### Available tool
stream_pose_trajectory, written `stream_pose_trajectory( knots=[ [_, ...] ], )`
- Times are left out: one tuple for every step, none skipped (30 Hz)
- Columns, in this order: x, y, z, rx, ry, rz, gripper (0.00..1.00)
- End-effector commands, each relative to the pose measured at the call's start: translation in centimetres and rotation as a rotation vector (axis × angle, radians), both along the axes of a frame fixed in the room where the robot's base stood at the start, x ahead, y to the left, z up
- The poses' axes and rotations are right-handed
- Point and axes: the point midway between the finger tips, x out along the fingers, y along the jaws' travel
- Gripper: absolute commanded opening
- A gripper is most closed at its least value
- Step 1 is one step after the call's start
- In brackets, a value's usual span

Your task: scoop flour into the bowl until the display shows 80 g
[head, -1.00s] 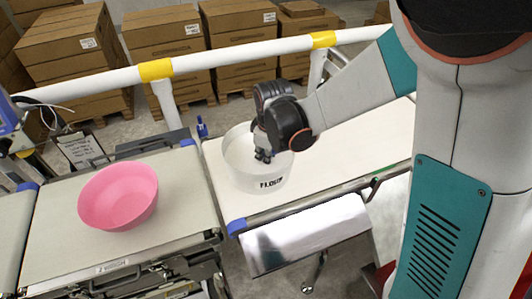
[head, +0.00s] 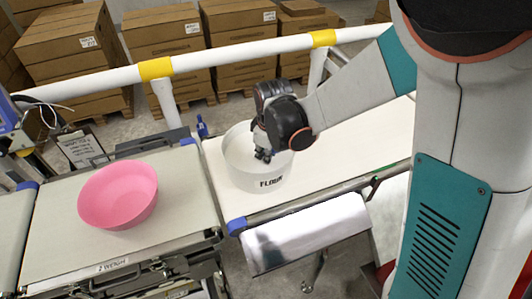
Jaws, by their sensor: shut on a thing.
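A pink bowl (head: 118,196) sits on the weigh section of the belt (head: 62,243), left of centre. Its inside looks empty. A white round tub (head: 262,182) marked FLOUR stands on the belt to the right. My gripper (head: 263,155) points down into the tub's mouth, with its fingertips at about rim level. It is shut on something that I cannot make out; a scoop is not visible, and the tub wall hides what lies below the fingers. The flour surface is hard to tell from the white tub. The display's reading is not visible.
A white rail with yellow bands (head: 240,55) runs behind the belts. Stacked cartons (head: 160,45) stand beyond it. A blue device (head: 8,115) is cut off at the left edge, near a clipboard (head: 80,148). The belt right of the tub (head: 365,140) is clear.

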Motion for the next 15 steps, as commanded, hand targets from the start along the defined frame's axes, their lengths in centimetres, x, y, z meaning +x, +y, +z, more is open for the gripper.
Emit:
stream_pose_trajectory(
  knots=[
    [0.0,0.0,0.2,0.0,0.0,0.0,0.0],
    [0.0,0.0,0.4,0.0,0.0,0.0,0.0],
    [0.0,0.0,0.7,0.0,0.0,0.0,0.0],
    [0.0,0.0,0.9,0.0,0.0,0.0,0.0],
    [0.0,0.0,1.1,0.0,0.0,0.0,0.0],
    [0.0,0.0,1.4,0.0,0.0,0.0,0.0],
    [0.0,0.0,1.5,0.0,0.0,0.0,0.0],
    [0.0,0.0,1.7,0.0,0.0,0.0,0.0],
    [0.0,0.0,2.0,0.0,0.0,0.0,0.0],
    [0.0,0.0,2.2,0.0,0.0,0.0,0.0],
    [0.0,0.0,2.4,0.0,0.0,0.0,0.0],
    [0.0,0.0,2.6,0.0,0.0,0.0,0.0],
    [0.0,0.0,2.8,0.0,0.0,0.0,0.0],
    [0.0,0.0,3.0,0.0,0.0,0.0,0.0],
    [0.0,0.0,3.3,0.0,0.0,0.0,0.0]
  ],
)
